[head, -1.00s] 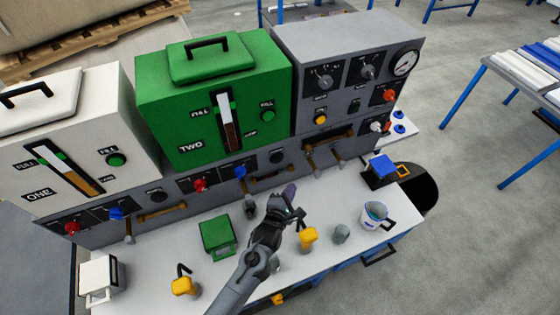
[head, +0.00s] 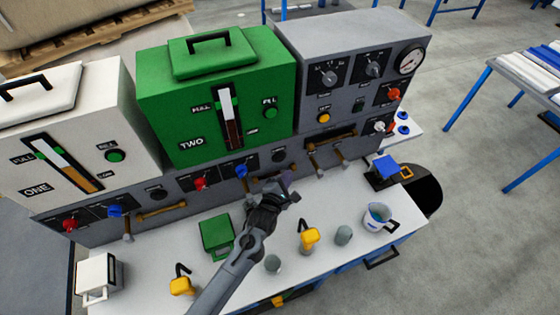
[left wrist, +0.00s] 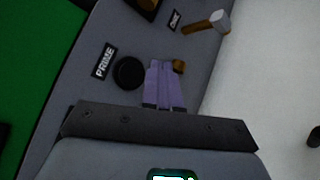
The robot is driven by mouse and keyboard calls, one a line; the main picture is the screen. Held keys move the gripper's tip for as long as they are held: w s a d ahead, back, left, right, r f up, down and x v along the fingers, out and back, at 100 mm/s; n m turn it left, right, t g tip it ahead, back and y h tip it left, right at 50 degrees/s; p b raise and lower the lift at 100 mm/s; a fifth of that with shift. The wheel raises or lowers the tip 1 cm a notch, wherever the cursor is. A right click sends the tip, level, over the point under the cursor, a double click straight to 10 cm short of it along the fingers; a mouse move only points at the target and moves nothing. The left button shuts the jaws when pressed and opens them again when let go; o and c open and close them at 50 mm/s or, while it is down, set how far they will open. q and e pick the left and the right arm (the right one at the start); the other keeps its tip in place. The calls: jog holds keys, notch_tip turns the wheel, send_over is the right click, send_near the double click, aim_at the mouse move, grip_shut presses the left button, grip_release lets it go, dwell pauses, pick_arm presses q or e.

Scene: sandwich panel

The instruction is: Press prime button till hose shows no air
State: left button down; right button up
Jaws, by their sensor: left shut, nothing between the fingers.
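The black round prime button (left wrist: 130,73) sits beside its PRIME label (left wrist: 104,60) on the grey panel in the left wrist view. In the head view a black button (head: 278,155) shows under the green unit TWO. My left gripper (head: 288,182) is shut and empty, just in front of the panel below that button. A brown hose-like piece (left wrist: 179,66) is partly hidden by the fingers. Air inside it cannot be made out. My right gripper is out of view.
The green unit TWO (head: 215,95) stands above the panel. A second black button (head: 157,193) is under the white unit ONE (head: 60,140). A green box (head: 216,236), yellow-topped items (head: 309,238) and a white mug (head: 377,217) stand on the white bench.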

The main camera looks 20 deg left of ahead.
aim_at(279, 158)
pick_arm(q)
jog(key=shift+w+a+b, duration=0.45)
jog(key=shift+w+a, duration=0.9)
dwell(1.0)
jog(key=shift+w+a, duration=0.1)
jog(key=shift+w+a, duration=0.2)
dwell(0.4)
